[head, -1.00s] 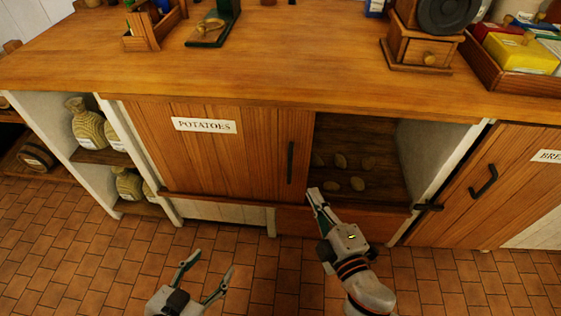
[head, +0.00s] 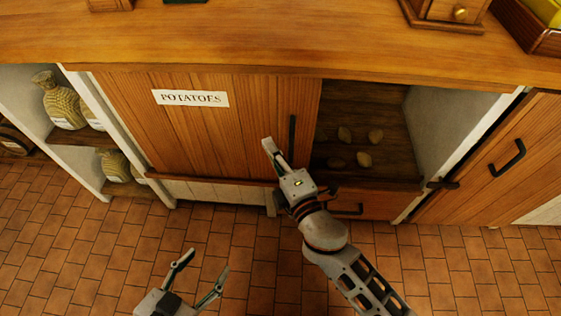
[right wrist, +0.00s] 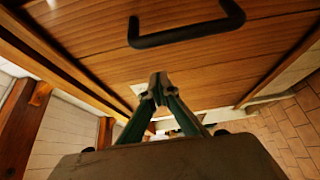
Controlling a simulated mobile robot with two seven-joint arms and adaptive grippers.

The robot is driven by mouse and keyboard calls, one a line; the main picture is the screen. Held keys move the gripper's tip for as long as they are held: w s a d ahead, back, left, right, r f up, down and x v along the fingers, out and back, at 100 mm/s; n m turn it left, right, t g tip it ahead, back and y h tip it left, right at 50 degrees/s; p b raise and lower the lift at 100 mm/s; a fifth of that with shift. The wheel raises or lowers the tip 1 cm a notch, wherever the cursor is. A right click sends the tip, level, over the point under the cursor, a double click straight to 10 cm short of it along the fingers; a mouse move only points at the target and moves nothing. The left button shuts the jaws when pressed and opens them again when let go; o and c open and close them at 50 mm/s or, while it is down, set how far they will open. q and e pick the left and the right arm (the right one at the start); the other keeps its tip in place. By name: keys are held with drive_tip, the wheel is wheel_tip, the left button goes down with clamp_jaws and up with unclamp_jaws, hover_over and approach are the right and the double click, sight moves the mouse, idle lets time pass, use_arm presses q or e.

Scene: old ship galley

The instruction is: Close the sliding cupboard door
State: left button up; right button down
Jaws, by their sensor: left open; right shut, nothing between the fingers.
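The sliding cupboard door (head: 215,135), brown wood with a POTATOES label, covers the left and middle of the cupboard front. Its black upright handle (head: 292,132) is near its right edge. Right of the door the cupboard opening (head: 375,110) is uncovered, with several potatoes inside. My right gripper (head: 268,144) is shut and empty, in front of the door just left of the handle in the head view. In the right wrist view the shut fingertips (right wrist: 158,82) appear apart from the handle (right wrist: 185,35). My left gripper (head: 207,268) is open and empty, low over the floor.
The wooden counter top (head: 280,45) overhangs the cupboard. A drawer (head: 360,206) is under the opening. Another door (head: 490,170) with a black handle and a latch (head: 442,183) stands at right. Open shelves with sacks (head: 63,103) are at left. The tiled floor in front is clear.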

sight(291, 147)
drive_tip(key=shift+w+d, duration=0.15)
drive_tip(key=shift+d, duration=0.85)
drive_tip(key=shift+w+d, duration=0.15)
drive_tip(key=shift+d, duration=0.85)
drive_tip(key=shift+d+f, duration=0.1)
drive_tip(key=shift+d, duration=0.35)
use_arm(q)
drive_tip(key=shift+w+d+r+n+t+h+b, duration=0.15)
drive_tip(key=shift+w+d+r+b, duration=0.15)
drive_tip(key=shift+d+b, duration=0.2)
drive_tip(key=shift+w+d+r+n+t+h+b, duration=0.15)
drive_tip(key=shift+d+r+b, duration=0.1)
drive_tip(key=shift+d+b, duration=0.15)
use_arm(e)
drive_tip(key=s+d, duration=0.1)
drive_tip(key=d, duration=4.1)
drive_tip(key=shift+s, duration=0.15)
use_arm(q)
drive_tip(key=shift+a, duration=0.1)
use_arm(e)
drive_tip(key=shift+d, duration=0.1)
use_arm(q)
drive_tip(key=shift+s+a, duration=0.1)
